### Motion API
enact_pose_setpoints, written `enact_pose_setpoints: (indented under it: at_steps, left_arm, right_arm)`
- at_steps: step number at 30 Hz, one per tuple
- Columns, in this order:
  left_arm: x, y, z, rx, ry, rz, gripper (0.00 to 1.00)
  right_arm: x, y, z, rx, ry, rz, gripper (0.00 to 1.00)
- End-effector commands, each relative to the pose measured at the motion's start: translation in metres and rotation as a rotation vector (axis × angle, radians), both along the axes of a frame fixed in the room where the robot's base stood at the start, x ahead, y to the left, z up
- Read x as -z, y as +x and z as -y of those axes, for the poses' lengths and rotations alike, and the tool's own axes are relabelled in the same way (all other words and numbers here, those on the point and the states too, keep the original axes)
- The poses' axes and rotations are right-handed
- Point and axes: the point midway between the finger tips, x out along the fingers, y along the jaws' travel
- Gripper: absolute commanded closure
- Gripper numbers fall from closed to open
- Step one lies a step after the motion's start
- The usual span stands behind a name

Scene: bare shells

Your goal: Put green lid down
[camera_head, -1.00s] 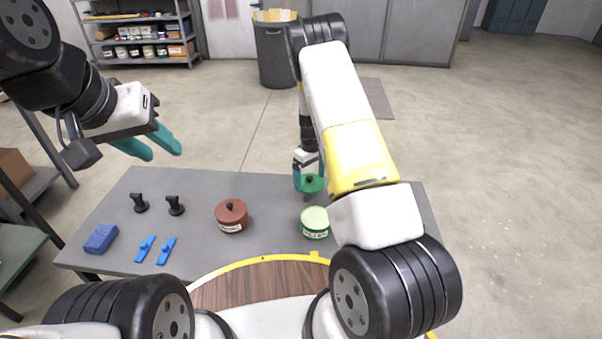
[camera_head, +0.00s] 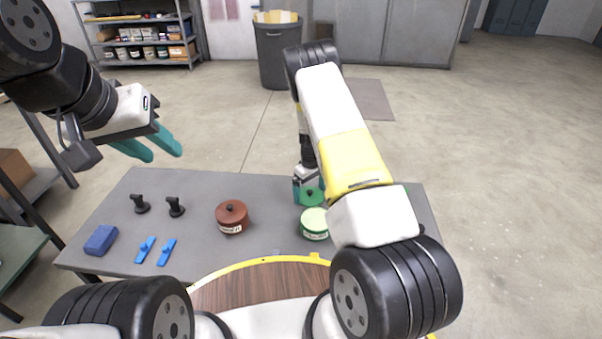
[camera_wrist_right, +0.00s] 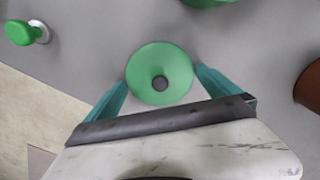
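The green lid (camera_head: 309,196) with a dark knob is low over or on the grey table (camera_head: 270,200), just behind the open-looking green tin (camera_head: 314,229). Whether the lid touches the table is hard to tell. In the right wrist view, the lid (camera_wrist_right: 160,62) sits between the two teal fingers of my right gripper (camera_wrist_right: 160,75), which meet its rim on both sides. The green tin (camera_wrist_right: 208,2) shows at the top edge there. My left gripper (camera_head: 167,145) is open and empty, raised above the table's back left.
A red-brown pot (camera_head: 231,217) with a knobbed lid stands left of the green tin. Two black knobbed pieces (camera_head: 175,207), blue clips (camera_head: 146,249) and a blue block (camera_head: 101,240) lie further left. A green-topped piece (camera_wrist_right: 20,32) shows in the right wrist view.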

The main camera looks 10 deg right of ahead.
Motion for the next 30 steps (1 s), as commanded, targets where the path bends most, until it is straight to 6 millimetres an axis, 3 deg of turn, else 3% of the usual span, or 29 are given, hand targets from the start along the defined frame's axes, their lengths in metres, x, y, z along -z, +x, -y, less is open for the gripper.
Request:
enact_pose_setpoints:
  at_steps: [8, 21, 30]
  left_arm:
    - [0.000, 0.000, 0.000, 0.000, 0.000, 0.000, 0.64]
    - [0.000, 0.000, 0.000, 0.000, 0.000, 0.000, 0.64]
    - [0.000, 0.000, 0.000, 0.000, 0.000, 0.000, 0.64]
  right_arm:
    - [-0.010, 0.000, 0.000, 0.000, 0.001, 0.000, 0.00]
    - [-0.097, 0.000, 0.000, 0.000, 0.001, 0.002, 0.00]
    - [-0.132, -0.001, -0.001, 0.011, 0.008, 0.009, 0.00]
